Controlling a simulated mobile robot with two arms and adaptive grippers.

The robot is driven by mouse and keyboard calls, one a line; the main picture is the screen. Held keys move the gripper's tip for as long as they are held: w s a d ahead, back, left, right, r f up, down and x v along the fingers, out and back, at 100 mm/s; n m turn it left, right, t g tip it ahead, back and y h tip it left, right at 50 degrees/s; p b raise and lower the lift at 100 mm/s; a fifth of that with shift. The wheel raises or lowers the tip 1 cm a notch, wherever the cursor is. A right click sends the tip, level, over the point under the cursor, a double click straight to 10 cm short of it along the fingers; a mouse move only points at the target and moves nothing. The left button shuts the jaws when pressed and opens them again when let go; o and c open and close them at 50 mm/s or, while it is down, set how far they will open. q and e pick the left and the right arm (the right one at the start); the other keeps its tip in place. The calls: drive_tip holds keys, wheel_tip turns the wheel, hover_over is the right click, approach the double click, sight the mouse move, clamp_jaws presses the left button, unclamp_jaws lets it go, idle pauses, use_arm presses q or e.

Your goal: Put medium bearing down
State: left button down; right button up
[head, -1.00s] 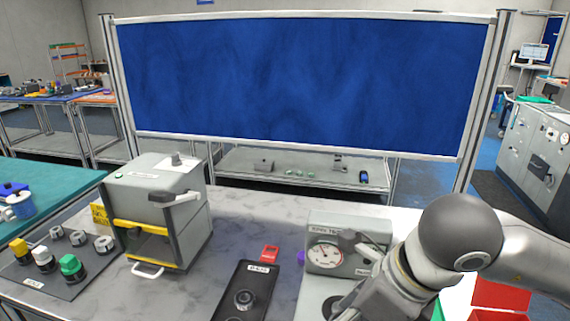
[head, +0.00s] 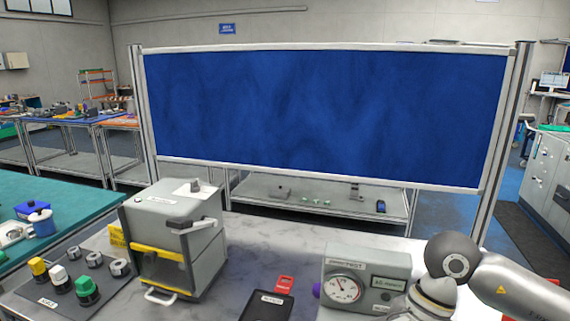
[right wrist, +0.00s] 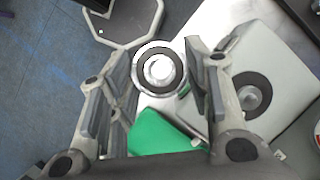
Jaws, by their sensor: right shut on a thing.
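My right gripper (right wrist: 158,60) is shut on a round bearing (right wrist: 160,67), which shows a pale outer ring, a dark band and a bright middle between the two fingers in the right wrist view. I cannot tell from the frames whether the bearing touches a surface below. In the head view my right arm (head: 455,258) comes in from the right beside the gauge tester, and its gripper is out of frame. My left gripper is not in view.
A grey tester with a dial (head: 368,275) stands left of my right arm. A black tray (head: 265,305) and a red piece (head: 284,284) lie left of it. A grey box machine (head: 175,240) stands further left, near a dark mat (head: 65,275). A green bin (right wrist: 160,133) lies below the fingers.

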drive_tip(key=f+n, duration=0.1)
drive_tip(key=n, duration=0.1)
drive_tip(key=d+f+n+g+h, duration=0.1)
drive_tip(key=n, duration=0.1)
drive_tip(key=f+n+h, duration=0.1)
drive_tip(key=n, duration=0.1)
drive_tip(key=shift+s+d+n+g, duration=0.2)
drive_tip(key=shift+d+n+g, duration=0.1)
drive_tip(key=shift+d, duration=0.1)
drive_tip(key=n, duration=0.1)
drive_tip(key=d+f+n+h, duration=0.1)
drive_tip(key=n, duration=0.1)
drive_tip(key=f+n, duration=0.1)
drive_tip(key=shift+s+d+n+h, duration=0.3)
drive_tip(key=shift+s+n+h, duration=0.05)
drive_tip(key=shift+n+h, duration=0.05)
drive_tip(key=shift+r, duration=0.1)
